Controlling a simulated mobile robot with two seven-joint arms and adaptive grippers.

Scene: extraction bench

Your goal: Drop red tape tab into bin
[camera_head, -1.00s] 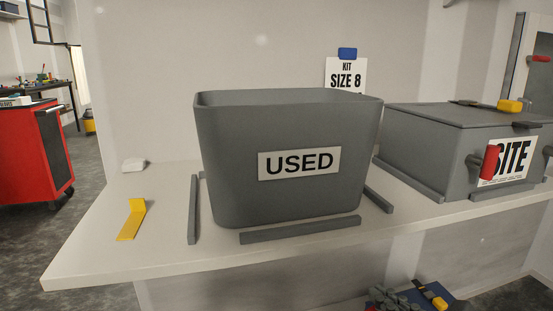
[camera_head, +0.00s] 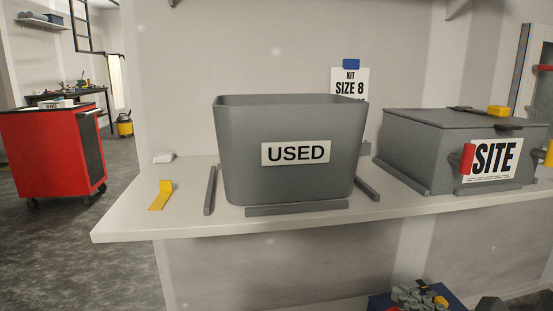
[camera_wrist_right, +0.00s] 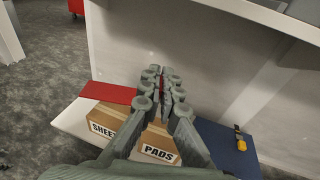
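The bin is a grey open-topped tub marked USED (camera_head: 290,180), upright on the shelf in the head view. My right gripper (camera_head: 418,296) shows at the bottom edge of the head view, below the shelf and right of the bin. In the right wrist view its fingers (camera_wrist_right: 165,86) are closed together, with a thin red strip, the red tape tab (camera_wrist_right: 163,83), showing between them. Most of the tab is hidden by the fingers. The bin's inside floor is hidden by its front wall. My left gripper is not in view.
Low grey rails (camera_head: 297,210) border the bin. A yellow bent piece (camera_head: 162,194) lies left of it; a grey SITE case (camera_head: 430,148) stands right. Below my right gripper are cardboard boxes (camera_wrist_right: 158,153), a red sheet (camera_wrist_right: 108,92) and a blue sheet (camera_wrist_right: 218,140).

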